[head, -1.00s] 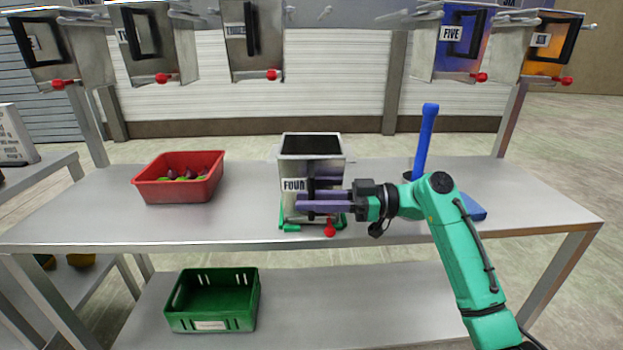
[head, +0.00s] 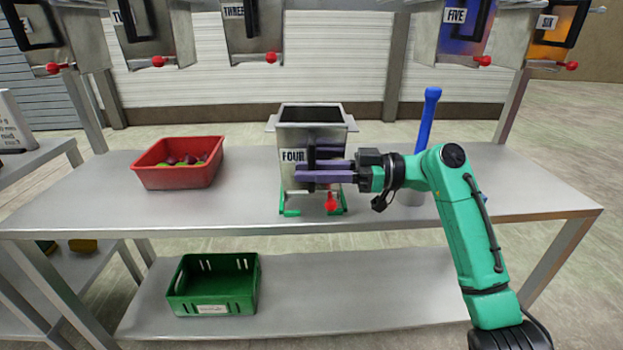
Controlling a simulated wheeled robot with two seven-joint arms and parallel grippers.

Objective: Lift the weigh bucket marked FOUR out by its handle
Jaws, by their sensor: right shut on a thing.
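The weigh bucket marked FOUR (head: 310,136) is a grey, open-topped metal bucket, upright at the middle of the table in the head view. Its white FOUR label is on the front, beside a dark handle (head: 315,152). A red knob (head: 332,203) hangs low at its front. My right gripper (head: 303,171) comes from the right, its purple fingers shut on the handle and hiding part of the bucket's front. The bucket is raised a little above a green cradle (head: 291,212) on the table. My left gripper is not in view.
A red bin (head: 178,178) of produce stands left on the table (head: 240,215). A blue upright post (head: 428,118) stands behind my right arm. Other buckets, including THREE (head: 253,40) and FIVE (head: 462,35), hang above. A green crate (head: 214,307) sits on the lower shelf.

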